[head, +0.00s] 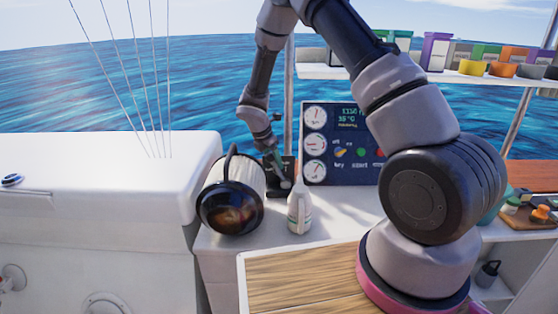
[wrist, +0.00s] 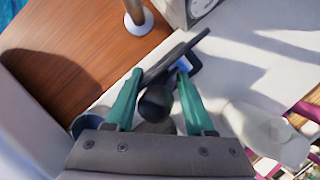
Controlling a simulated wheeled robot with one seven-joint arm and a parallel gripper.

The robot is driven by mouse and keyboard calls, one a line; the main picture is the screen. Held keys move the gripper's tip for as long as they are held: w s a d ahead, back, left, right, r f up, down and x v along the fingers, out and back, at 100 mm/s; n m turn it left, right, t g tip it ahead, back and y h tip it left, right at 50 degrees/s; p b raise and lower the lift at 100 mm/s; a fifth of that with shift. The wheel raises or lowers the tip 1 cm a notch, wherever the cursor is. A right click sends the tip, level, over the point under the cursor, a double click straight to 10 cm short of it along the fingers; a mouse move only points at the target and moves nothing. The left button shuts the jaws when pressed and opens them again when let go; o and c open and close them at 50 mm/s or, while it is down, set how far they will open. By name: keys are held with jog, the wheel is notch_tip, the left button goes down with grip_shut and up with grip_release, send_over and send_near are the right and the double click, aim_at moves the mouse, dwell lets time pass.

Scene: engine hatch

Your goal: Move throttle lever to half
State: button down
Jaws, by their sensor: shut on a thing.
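The throttle lever (wrist: 157,101) is dark with a rounded black knob and lies between the two green fingers of my gripper (wrist: 159,76) in the wrist view. My gripper is shut on it. The lever runs away from the knob toward a dark base with a blue edge, partly hidden by the fingers. In the head view the black throttle unit (head: 288,166) stands on the white counter, left of the gauge panel. My gripper (head: 277,171) is at its front left there, and the lever is too small and covered to read its exact angle.
A white bottle (head: 300,209) stands just in front of the throttle. A white cylinder with a dark glass end (head: 231,205) lies to its left. The gauge panel (head: 342,147) is close on the right. A shelf (head: 430,75) with several coloured containers is at upper right.

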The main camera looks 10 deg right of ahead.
jog(key=shift+s+a+f, duration=0.1)
jog(key=shift+a+f, duration=0.4)
jog(key=shift+a, duration=0.4)
jog(key=shift+c, duration=2.4)
grip_release()
jog(key=shift+d+r, duration=0.1)
jog(key=shift+d, duration=0.05)
jog(key=shift+r, duration=0.1)
jog(key=shift+r, duration=0.25)
jog(key=v, duration=1)
jog(key=shift+s, duration=0.1)
